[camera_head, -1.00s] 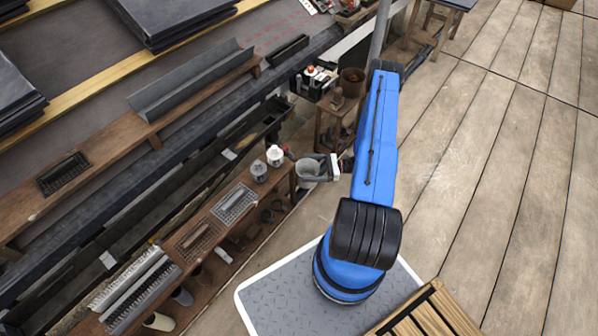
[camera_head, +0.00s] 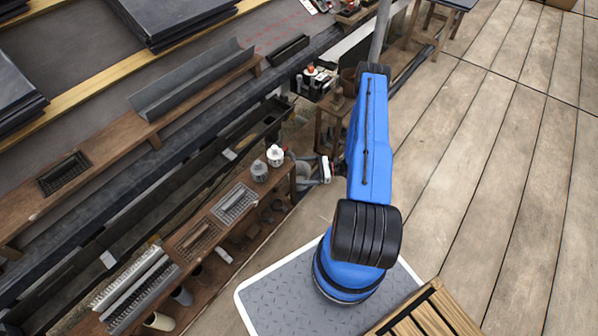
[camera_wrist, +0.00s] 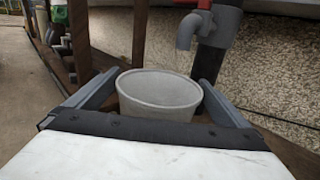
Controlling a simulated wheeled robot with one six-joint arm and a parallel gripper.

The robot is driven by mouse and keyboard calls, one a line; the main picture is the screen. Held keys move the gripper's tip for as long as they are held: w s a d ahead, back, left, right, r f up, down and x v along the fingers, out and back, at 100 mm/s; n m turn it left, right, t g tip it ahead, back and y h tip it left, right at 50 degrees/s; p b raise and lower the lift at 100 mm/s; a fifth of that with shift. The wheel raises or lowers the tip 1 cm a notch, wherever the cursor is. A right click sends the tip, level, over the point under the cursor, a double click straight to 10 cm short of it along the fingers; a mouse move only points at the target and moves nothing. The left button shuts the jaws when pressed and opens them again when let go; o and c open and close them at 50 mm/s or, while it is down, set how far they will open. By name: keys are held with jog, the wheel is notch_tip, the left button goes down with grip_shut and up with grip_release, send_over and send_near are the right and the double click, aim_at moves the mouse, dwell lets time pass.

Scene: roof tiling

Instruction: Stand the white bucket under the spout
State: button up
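The white bucket (camera_wrist: 160,92), pale grey-white and open at the top, stands upright between the fingers of my gripper (camera_wrist: 158,84) in the wrist view. A finger lies along each side of it, close to the wall; I cannot tell whether they press on it. Its base is hidden by my gripper. The grey spout (camera_wrist: 185,38) hangs behind and slightly right of the rim, its mouth pointing down above rim height. In the head view my gripper (camera_head: 311,171) is small, beside the workbench end, and the bucket is hard to make out there.
A dark downpipe (camera_wrist: 216,48) stands just behind the spout, against a pebbled wall (camera_wrist: 275,75). Wooden posts are to the left. In the head view a low workbench (camera_head: 232,205) with pots and trays runs left of my gripper. The plank floor (camera_head: 470,150) at right is clear.

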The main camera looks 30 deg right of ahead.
jog(key=v, duration=1.2)
jog(key=shift+r, duration=0.1)
dwell(0.4)
